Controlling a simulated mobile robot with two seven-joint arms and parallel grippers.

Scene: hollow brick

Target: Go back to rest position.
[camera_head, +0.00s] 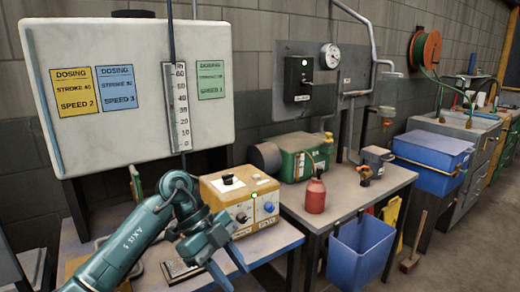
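My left arm comes in from the lower left, bent at the elbow. My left gripper (233,275) points down and to the right in front of the bench's front edge. Its two fingers are spread with a gap between them, and nothing shows between them. My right gripper is not in view.
The bench (270,243) lies under the arm. A red bottle (315,194) and green box (302,158) stand on the table to the right. A blue bin (360,250) sits below. A large white tank (130,85) stands behind.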

